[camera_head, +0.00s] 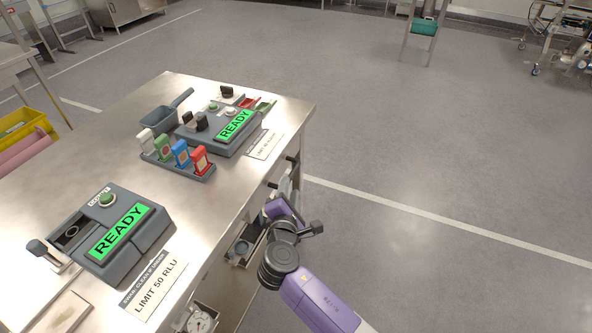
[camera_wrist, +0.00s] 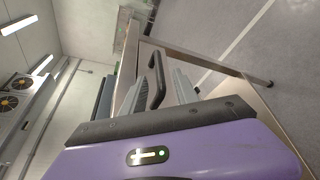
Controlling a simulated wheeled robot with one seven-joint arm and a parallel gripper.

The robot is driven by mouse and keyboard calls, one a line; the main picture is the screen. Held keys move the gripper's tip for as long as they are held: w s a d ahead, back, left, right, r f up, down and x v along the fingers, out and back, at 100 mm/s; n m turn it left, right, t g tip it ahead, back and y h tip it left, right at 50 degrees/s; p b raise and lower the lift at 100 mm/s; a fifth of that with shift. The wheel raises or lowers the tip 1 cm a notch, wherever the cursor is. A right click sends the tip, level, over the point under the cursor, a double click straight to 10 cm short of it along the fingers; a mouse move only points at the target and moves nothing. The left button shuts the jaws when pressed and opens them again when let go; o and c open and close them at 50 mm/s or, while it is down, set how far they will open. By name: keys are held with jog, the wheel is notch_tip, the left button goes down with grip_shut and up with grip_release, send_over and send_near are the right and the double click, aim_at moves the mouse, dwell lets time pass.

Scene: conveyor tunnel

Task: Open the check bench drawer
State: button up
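The check bench (camera_head: 215,190) is a steel table. Small black handles (camera_head: 292,158) stick out from its right-hand front, near my gripper (camera_head: 288,186). In the wrist view, a black bar handle (camera_wrist: 155,80) stands out from a steel front panel (camera_wrist: 180,65), which looks closed. My gripper (camera_wrist: 152,92) is open. Its grey ribbed fingers stand apart, with the handle showing between them in the picture. No contact with the handle is visible, and the depth gap is hard to judge. In the head view my wrist partly hides the fingers.
Floor to the right is clear.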

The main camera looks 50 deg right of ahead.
aim_at(292, 173)
jog(key=shift+w+d, duration=0.4)
jog(key=shift+d, duration=0.1)
jog(key=x, duration=0.7)
jog(key=shift+f, duration=0.1)
jog(key=shift+a, duration=0.1)
grip_shut()
jog(key=shift+s, duration=0.1)
dwell(0.8)
